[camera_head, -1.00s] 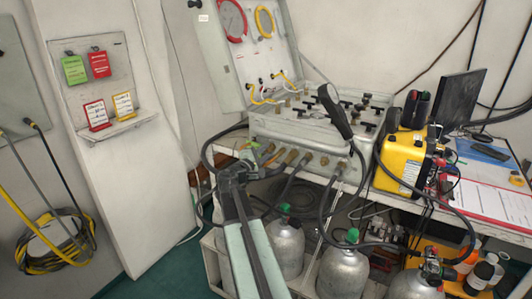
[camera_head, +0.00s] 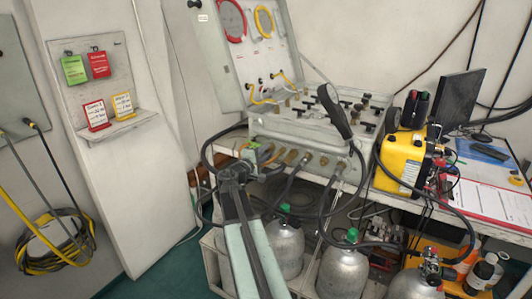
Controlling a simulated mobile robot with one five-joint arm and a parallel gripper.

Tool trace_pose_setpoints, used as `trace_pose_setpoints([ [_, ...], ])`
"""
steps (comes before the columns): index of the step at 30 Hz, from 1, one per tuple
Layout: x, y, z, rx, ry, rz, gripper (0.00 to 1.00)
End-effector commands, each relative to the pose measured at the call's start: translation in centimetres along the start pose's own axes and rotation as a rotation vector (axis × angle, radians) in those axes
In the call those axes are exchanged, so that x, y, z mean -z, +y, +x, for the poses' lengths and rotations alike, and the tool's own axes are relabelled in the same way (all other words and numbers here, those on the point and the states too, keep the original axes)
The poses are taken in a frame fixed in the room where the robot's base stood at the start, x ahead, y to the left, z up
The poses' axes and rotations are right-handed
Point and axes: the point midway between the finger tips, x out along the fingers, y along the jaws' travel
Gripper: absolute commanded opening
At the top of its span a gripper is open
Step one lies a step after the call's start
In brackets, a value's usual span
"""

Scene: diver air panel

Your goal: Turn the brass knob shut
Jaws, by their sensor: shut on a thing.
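The diver air panel (camera_head: 318,128) is a grey case with an open lid, standing on the table. Several brass fittings (camera_head: 291,157) line its front face. My gripper (camera_head: 252,153) is at the left end of that row, its orange-tipped fingers up against the front of the panel. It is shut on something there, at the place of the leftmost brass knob. The knob itself is hidden behind the fingers and is too small to make out.
A yellow box (camera_head: 403,160) is to the right on the table. Grey cylinders (camera_head: 341,272) with green valves stand below. Black hoses loop beside my arm.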

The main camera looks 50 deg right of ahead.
Motion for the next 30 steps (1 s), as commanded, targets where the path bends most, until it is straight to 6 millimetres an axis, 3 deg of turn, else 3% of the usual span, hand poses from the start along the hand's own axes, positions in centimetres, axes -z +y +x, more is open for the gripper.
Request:
trace_pose_setpoints([
  [1, 0.1, -0.1, -0.1, 0.003, 0.001, 0.003, 0.0],
  [2, 0.1, -0.1, -0.1, 0.003, 0.001, 0.003, 0.28],
  [3, 0.1, -0.1, -0.1, 0.003, 0.001, 0.003, 0.31],
  [13, 0.0, -0.1, -0.6, 0.001, 0.001, 0.0, 0.31],
  [24, 0.1, -0.1, -7.1, 0.001, 0.003, 0.001, 0.31],
  [30, 0.1, -0.1, -7.9, 0.002, 0.0, 0.001, 0.31],
])
